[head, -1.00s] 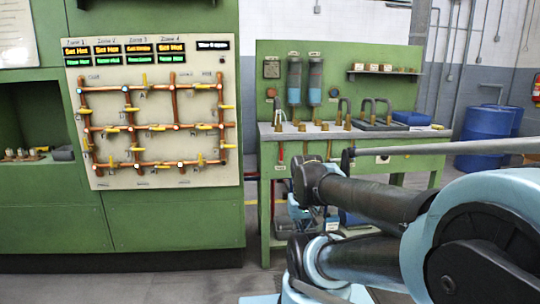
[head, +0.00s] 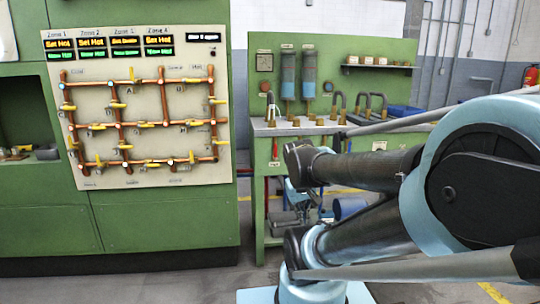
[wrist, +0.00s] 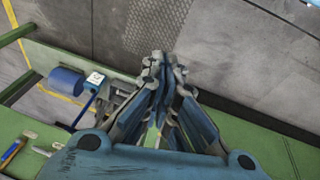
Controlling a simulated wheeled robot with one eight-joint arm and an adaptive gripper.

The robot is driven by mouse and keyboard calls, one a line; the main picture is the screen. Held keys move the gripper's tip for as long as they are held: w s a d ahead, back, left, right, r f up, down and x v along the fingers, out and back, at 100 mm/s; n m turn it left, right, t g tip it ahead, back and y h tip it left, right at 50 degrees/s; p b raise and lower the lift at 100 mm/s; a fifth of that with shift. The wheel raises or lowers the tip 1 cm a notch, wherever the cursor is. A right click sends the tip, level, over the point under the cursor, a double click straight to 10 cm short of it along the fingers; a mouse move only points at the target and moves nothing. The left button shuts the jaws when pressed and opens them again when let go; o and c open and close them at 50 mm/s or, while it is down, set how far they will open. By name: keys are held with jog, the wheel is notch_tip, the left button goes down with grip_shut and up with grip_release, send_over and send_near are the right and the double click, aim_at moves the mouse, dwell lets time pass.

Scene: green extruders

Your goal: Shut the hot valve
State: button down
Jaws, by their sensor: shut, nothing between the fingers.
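A pale panel (head: 105,91) on the green cabinet carries a grid of copper pipes with several yellow valve handles, some lying along the pipes and some across them. The labels are too small to tell which is the hot valve; one yellow handle (head: 218,101) sits on the right-hand pipe. Four zone displays above it read "Set Hot" or similar. My gripper (wrist: 163,72) shows in the wrist view, shut and empty, above the floor and away from the panel.
A green workbench (head: 262,175) with pipe fittings and two blue-grey cylinders (head: 288,75) stands right of the cabinet (head: 160,225). In the wrist view a green surface (wrist: 262,145) and a blue cylinder (wrist: 66,82) lie near my gripper. Open floor lies before the cabinet.

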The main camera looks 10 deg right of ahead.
aim_at(275, 152)
jog(key=w+d+r+n+t+h, duration=0.1)
jog(key=w+r+n+t+h, duration=0.15)
jog(key=w, duration=0.95)
jog(key=w+d+r+n+t+h, duration=0.2)
jog(key=w+r+h, duration=0.15)
jog(key=w, duration=0.95)
jog(key=w+a+f+n+t+h, duration=0.1)
jog(key=w+a+n+t, duration=0.5)
jog(key=w+a, duration=0.8)
jog(key=shift+w+f+t+h, duration=0.4)
jog(key=shift+w+t+h, duration=0.3)
jog(key=shift+w+t, duration=0.25)
jog(key=shift+w, duration=0.1)
jog(key=x, duration=1.4)
jog(key=shift+f, duration=0.1)
jog(key=shift+a, duration=0.2)
